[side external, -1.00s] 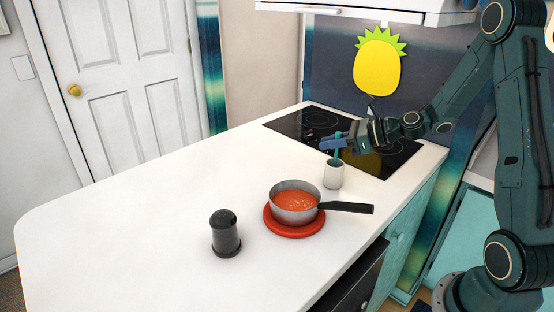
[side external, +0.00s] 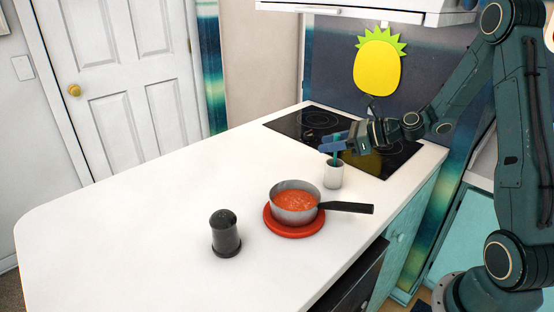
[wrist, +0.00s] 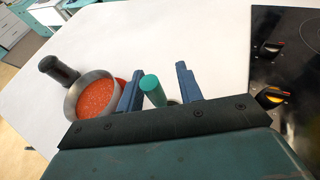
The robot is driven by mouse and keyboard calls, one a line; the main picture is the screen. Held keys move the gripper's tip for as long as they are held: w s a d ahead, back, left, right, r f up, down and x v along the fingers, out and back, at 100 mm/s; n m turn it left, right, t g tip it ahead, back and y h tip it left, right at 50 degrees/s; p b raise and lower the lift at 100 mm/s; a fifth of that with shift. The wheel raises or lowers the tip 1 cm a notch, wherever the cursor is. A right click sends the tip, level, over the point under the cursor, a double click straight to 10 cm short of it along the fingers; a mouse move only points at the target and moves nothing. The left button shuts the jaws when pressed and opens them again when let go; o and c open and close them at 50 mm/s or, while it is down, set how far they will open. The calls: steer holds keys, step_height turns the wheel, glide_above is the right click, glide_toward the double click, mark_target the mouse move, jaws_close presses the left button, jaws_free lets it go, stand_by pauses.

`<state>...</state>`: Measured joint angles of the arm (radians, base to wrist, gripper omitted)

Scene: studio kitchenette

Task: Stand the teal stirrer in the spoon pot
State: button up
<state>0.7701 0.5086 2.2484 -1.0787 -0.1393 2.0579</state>
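The teal stirrer (side external: 336,160) stands in the white spoon pot (side external: 333,178), its lower part hidden inside the pot. My gripper (side external: 333,146) is just above the pot, around the stirrer's upper end. In the wrist view the stirrer's round top (wrist: 150,83) shows between the two blue fingers of my gripper (wrist: 160,78). The fingers are apart, with a clear gap between the stirrer and the right finger. The stirrer is close to the left finger; I cannot tell if they touch. The pot is mostly hidden in the wrist view.
A saucepan (side external: 283,199) of red sauce sits on a red trivet (side external: 291,232) in front of the pot, its black handle (side external: 346,208) pointing right. A dark shaker (side external: 225,236) stands at the front left. The black cooktop (side external: 290,124) lies behind. The left counter (side external: 120,220) is clear.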

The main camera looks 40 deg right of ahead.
steer(key=v, duration=0.7)
steer(key=shift+s+r, duration=0.2)
stand_by(0.6)
steer(key=s+a+r+n+g+h, duration=0.1)
steer(key=s+a+n+g, duration=0.2)
steer(key=a+n, duration=0.4)
steer(key=s+a+r+n+g+h, duration=0.1)
steer(key=s+a+r+n+g, duration=0.15)
steer(key=a+n, duration=0.45)
steer(key=s+r+n+g+h, duration=0.1)
steer(key=s+r+n+h, duration=0.3)
steer(key=s+n, duration=1.1)
steer(key=shift+n, duration=0.8)
steer(key=shift+a, duration=0.1)
